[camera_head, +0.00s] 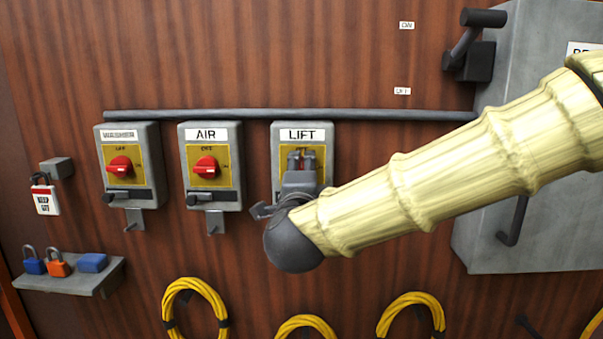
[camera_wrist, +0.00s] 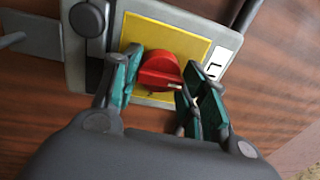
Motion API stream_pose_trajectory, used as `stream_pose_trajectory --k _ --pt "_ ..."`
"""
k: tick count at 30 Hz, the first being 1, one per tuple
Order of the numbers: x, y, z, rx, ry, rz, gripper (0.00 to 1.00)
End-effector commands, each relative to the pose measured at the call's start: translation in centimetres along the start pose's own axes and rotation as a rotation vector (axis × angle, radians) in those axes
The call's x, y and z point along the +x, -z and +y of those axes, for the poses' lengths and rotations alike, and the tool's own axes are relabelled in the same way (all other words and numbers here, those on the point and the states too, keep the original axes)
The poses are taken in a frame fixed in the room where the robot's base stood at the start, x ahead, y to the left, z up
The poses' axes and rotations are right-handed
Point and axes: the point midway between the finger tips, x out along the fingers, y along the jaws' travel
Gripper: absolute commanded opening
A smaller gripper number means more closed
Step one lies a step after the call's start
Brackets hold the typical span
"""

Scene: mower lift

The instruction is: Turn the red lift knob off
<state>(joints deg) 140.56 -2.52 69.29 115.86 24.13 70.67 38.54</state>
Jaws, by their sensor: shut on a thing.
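The grey LIFT switch box (camera_head: 326,140) hangs third in the row, with a yellow plate around its knob. My gripper (camera_head: 301,160) is in front of that plate and hides the knob in the head view. In the wrist view the red lift knob (camera_wrist: 158,70) sits between the two teal-padded fingers of my gripper (camera_wrist: 160,88). The fingers are shut on the knob, one on each side. A white mark shows on the knob, pointing toward the right finger. The OFF and ON lettering of this box is hidden.
To the left are the AIR box (camera_head: 236,165) and another box (camera_head: 128,170), each with a red knob. A conduit (camera_head: 400,115) runs above. A large grey cabinet (camera_head: 490,220) stands at right. A shelf (camera_head: 105,280) holds padlocks, and yellow cables (camera_head: 190,284) hang below.

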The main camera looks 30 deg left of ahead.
Motion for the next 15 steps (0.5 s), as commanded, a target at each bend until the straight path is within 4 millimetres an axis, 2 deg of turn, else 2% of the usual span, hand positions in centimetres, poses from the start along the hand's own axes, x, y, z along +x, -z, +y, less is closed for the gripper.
stream_pose_trajectory --k 1,3,4,7,15 --pt "-0.20 -0.16 0.74 -0.003 -0.011 -0.005 0.20" --pt "-0.21 -0.17 0.77 -0.003 -0.012 -0.005 0.20" --pt "-0.21 -0.17 0.78 -0.003 -0.012 -0.005 0.45" --pt "-0.20 -0.17 0.76 -0.003 -0.011 -0.005 0.63" --pt "-0.10 -0.09 0.36 -0.001 -0.005 -0.003 0.63"
